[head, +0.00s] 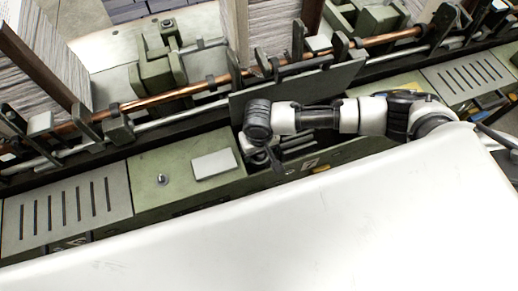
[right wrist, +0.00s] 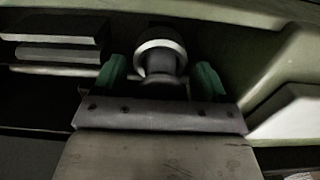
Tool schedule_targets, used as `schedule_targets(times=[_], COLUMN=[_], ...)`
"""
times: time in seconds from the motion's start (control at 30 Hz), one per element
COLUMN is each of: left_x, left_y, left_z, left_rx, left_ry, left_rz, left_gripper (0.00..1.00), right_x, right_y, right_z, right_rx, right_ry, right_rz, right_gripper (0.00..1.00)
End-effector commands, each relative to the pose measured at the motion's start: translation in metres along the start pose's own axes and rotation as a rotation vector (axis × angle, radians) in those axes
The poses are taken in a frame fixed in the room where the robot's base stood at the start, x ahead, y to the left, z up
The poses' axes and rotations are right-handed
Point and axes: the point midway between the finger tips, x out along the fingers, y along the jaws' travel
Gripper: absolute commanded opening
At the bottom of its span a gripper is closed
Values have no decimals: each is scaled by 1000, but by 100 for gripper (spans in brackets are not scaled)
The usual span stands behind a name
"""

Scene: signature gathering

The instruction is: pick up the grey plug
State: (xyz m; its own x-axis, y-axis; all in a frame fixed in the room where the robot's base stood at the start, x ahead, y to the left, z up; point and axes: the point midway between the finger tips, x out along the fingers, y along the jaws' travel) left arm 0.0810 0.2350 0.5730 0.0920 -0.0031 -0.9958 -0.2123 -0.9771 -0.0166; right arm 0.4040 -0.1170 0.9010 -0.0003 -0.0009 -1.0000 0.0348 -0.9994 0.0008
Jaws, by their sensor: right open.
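My right gripper (head: 272,163) points down at the near side of the green machine, in front of a dark plate. In the right wrist view my right gripper (right wrist: 158,78) is open, with its two green-tinted fingers apart. A round dark grey piece with a pale ring (right wrist: 160,56) shows between and beyond the fingers; it looks like the grey plug. I cannot tell whether the fingers touch it. In the head view that spot is hidden by my gripper and wrist. My left gripper is not in view.
The green machine (head: 150,205) runs across the view, with slotted grey covers (head: 65,212), a small knob (head: 162,179) and a pale plate (head: 215,164) on it. A copper-coloured rod (head: 185,93) and paper stacks (head: 205,27) are behind. A bare white surface (head: 300,235) lies in front.

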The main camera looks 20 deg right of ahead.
Motion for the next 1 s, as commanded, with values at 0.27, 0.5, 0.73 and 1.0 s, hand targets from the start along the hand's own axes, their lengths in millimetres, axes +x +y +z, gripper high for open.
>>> schedule_targets(times=[0.27, 0.5, 0.73, 1.0], left_x=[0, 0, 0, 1], left_y=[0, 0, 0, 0], left_z=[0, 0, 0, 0], left_rx=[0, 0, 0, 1], left_ry=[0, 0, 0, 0], left_rz=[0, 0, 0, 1], left_gripper=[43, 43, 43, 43], right_x=[3, 2, 2, -2], right_y=[0, 0, 0, 0], right_z=[0, 0, 0, 0], right_rx=[0, 0, 0, 0], right_ry=[1, 1, 1, 1], right_rz=[-1, -1, -1, -2], right_gripper=[70, 33, 20, 20])
